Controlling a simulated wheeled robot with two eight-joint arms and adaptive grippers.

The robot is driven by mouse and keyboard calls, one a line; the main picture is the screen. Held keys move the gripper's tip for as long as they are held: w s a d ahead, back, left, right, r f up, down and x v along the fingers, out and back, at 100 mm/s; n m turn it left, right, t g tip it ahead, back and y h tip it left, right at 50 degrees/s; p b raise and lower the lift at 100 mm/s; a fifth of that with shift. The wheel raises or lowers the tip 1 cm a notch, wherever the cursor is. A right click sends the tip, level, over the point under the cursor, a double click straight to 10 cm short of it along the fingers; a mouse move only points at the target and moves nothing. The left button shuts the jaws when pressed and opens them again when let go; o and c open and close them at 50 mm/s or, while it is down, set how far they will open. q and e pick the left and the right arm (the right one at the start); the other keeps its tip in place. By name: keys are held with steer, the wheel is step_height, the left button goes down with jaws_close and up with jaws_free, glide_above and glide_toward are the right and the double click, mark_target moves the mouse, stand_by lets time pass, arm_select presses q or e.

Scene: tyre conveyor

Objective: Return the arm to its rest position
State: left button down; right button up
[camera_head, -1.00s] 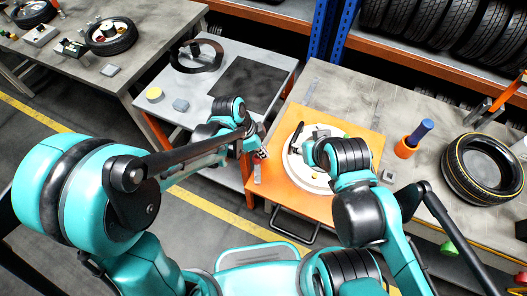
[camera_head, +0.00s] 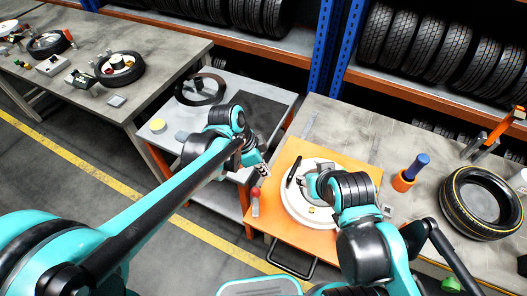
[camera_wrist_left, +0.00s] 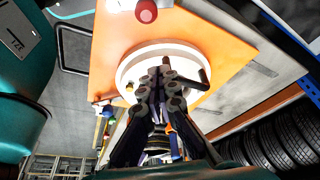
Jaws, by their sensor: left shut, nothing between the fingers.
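My left arm reaches in from the left over the grey side table. Its gripper (camera_head: 263,173) is shut and empty, just left of the orange board (camera_head: 349,236). In the left wrist view the gripper fingers (camera_wrist_left: 160,78) are together, with the white round disc (camera_wrist_left: 128,72) behind them. My right gripper (camera_head: 308,187) is over the white disc (camera_head: 292,207) on the orange board. The right wrist covers part of it, so its opening is unclear.
A blue-and-orange cylinder (camera_head: 404,180) and a tyre (camera_head: 457,207) stand on the right bench. A black ring (camera_head: 183,92), a yellow puck (camera_head: 158,126) and a grey block (camera_head: 181,136) are on the grey table.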

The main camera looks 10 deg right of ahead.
arm_select(q)
steer(key=shift+a+r, duration=0.1)
steer(key=shift+a, duration=0.1)
arm_select(e)
steer(key=shift+a, duration=0.15)
step_height(320, 180, down, 10)
steer(key=b, duration=1)
steer(key=shift+s+f, duration=0.1)
steer(key=shift+f, duration=0.05)
arm_select(q)
steer(key=s+a+f+n+t+y, duration=0.2)
steer(key=a+n, duration=0.6)
steer(key=a, duration=0.4)
steer(key=s+a+f+n+t+y, duration=0.2)
steer(key=s+a+n+t, duration=0.3)
steer(key=a+n, duration=0.4)
steer(key=a+f, duration=0.1)
steer(key=a, duration=0.1)
steer(key=shift+s+a+f, duration=0.2)
steer(key=shift+a, duration=0.15)
